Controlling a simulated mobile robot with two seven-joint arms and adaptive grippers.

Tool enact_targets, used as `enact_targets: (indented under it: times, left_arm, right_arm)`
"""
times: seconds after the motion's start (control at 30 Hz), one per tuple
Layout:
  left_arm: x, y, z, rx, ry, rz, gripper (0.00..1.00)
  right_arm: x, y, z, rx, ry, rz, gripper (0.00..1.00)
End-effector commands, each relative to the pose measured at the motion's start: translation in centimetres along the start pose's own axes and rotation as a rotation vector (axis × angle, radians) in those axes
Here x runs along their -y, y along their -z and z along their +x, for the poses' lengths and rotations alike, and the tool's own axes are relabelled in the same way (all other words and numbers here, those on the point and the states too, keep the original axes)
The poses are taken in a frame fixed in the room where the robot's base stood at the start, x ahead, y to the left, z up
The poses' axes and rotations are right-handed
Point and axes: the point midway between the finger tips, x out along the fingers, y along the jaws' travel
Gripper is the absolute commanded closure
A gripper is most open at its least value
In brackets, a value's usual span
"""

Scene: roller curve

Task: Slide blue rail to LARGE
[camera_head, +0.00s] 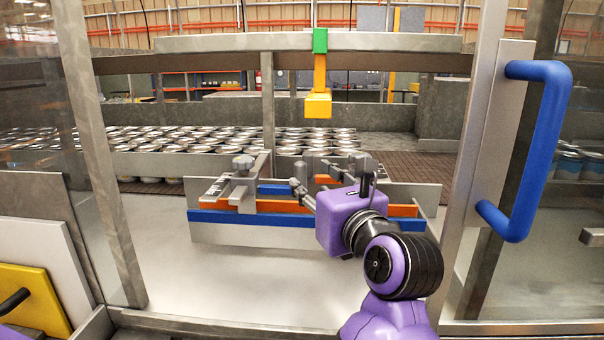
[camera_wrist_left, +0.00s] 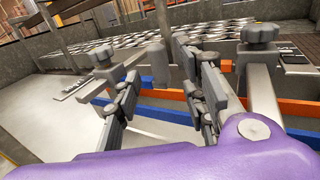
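A long blue rail (camera_head: 250,218) runs across the front of the guide assembly, below an orange rail (camera_head: 275,206). Both rails also show behind the fingers in the wrist view, the blue one (camera_wrist_left: 158,115) partly hidden. A grey clamp with a knob (camera_head: 243,165) stands at the rail's left, beside a light scale plate (camera_head: 215,188) whose writing is too small to read. My left gripper (camera_head: 320,178) is over the rails right of this clamp. Its fingers (camera_wrist_left: 160,88) are apart, with no object visible between them. It hides part of the rails' right side. My right gripper is not in view.
Metal posts and an open door with a blue handle (camera_head: 535,150) frame the opening. Many cans (camera_head: 200,140) stand behind the guide. A yellow block (camera_head: 318,104) hangs from the beam above. The pale floor in front of the guide (camera_head: 220,275) is clear.

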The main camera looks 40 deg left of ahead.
Motion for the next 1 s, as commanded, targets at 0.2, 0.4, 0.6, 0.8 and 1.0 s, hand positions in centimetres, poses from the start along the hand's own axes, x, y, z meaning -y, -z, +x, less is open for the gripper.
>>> enact_targets:
  times: [0.2, 0.4, 0.6, 0.8, 1.0]
  left_arm:
    - [-0.1, -0.3, 3.7, 0.005, -0.004, 0.003, 0.61]
    - [-0.1, -0.2, 5.9, 0.005, -0.004, 0.003, 0.61]
    - [-0.1, -0.1, 6.5, 0.003, -0.002, 0.003, 0.61]
    - [-0.1, -0.1, 6.5, 0.003, -0.002, 0.003, 0.68]
    - [-0.1, -0.1, 6.5, 0.003, -0.002, 0.003, 0.94]
  right_arm:
    - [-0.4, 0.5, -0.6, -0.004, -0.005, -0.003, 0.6]
    - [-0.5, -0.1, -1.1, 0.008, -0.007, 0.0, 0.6]
    - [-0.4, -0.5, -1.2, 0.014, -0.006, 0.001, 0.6]
    - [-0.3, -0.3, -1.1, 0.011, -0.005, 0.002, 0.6]
    - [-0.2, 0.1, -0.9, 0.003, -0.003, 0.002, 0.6]
